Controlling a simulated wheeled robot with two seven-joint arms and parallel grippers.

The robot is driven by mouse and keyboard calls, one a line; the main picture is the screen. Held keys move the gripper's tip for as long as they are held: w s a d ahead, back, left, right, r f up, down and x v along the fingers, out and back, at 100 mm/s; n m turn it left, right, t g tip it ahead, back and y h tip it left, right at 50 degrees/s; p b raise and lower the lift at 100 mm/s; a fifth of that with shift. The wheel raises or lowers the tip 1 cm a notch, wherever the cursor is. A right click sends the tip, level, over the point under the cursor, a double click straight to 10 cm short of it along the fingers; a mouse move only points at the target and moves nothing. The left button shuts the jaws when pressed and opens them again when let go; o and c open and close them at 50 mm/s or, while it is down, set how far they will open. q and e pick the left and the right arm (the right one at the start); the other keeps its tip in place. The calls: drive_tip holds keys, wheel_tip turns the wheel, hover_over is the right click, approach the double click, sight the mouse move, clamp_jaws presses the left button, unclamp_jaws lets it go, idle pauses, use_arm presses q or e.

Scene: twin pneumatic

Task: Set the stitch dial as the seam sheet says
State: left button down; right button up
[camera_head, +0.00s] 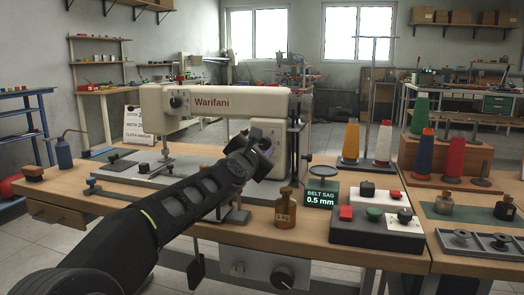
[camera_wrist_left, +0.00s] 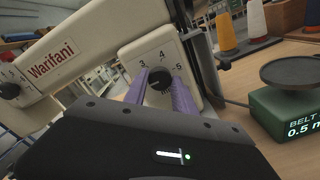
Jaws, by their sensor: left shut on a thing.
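The cream sewing machine (camera_head: 232,104) marked "Warifani" stands on the wooden bench. Its black stitch dial (camera_wrist_left: 159,76) shows in the left wrist view on the machine's pillar, with 3, 4 and 5 printed around its upper side. My left gripper (camera_wrist_left: 161,88) is shut on this dial, one purple finger on each side. In the head view the left gripper (camera_head: 264,150) covers the dial. I cannot tell which number the dial points to. The white seam sheet (camera_head: 136,124) stands behind the bench's left part; its words are partly hidden by the machine. My right gripper is not in view.
Another black knob (camera_head: 177,101) is on the machine's head. A green "BELT SAG 0.5 mm" display (camera_head: 320,198), a brass bottle (camera_head: 286,210) and a button box (camera_head: 376,232) stand right of my left arm. Thread cones (camera_head: 351,143) stand behind them.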

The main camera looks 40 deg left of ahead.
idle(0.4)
use_arm(q)
drive_tip(key=c, duration=1)
unclamp_jaws()
drive_tip(key=shift+p+v, duration=0.35)
drive_tip(key=shift+v, duration=3.5)
